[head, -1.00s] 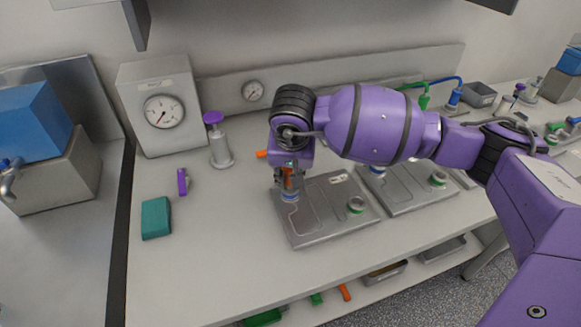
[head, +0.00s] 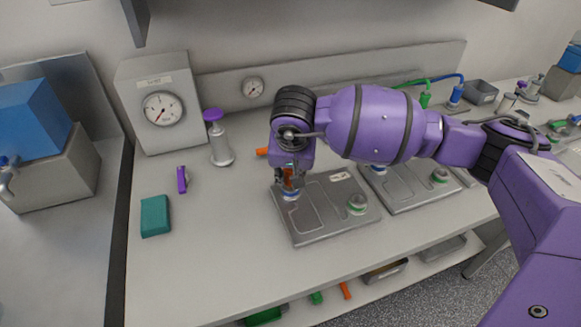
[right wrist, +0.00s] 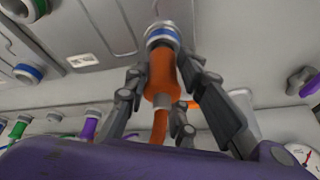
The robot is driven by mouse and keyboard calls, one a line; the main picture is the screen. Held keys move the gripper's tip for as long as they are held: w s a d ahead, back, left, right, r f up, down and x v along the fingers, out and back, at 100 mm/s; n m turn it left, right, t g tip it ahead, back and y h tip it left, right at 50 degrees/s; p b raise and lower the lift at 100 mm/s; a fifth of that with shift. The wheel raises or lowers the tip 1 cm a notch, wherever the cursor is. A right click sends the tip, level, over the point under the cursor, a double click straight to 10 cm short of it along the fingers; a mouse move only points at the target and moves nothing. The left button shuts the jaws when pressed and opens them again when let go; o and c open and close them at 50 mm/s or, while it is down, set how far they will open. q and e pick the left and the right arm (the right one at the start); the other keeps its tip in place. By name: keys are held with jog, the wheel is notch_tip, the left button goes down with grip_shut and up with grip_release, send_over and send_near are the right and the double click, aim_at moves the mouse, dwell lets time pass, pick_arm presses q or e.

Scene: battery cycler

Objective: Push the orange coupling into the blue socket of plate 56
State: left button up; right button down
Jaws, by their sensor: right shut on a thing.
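My right gripper (head: 289,180) is shut on the orange coupling (head: 288,184) and points down over the left metal plate (head: 318,228). The coupling stands roughly upright above the plate's blue socket (head: 291,195) at its left back corner. In the right wrist view the fingers (right wrist: 165,78) flank the coupling (right wrist: 160,78), and its end meets the blue-and-white ring of the socket (right wrist: 161,32). I cannot tell how deep it sits. The plate's label is too small to read. My left gripper is not in view.
A green-ringed socket (head: 357,203) is on the same plate, and a second plate (head: 412,194) lies to the right. A purple-topped cylinder (head: 218,140), a purple piece (head: 182,179) and a teal block (head: 155,216) stand left. The front bench is clear.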

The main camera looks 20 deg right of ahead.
jog(key=shift+f, duration=0.3)
jog(key=shift+f, duration=0.3)
jog(key=c, duration=1.6)
grip_release()
jog(key=shift+r, duration=0.1)
jog(key=o, duration=0.6)
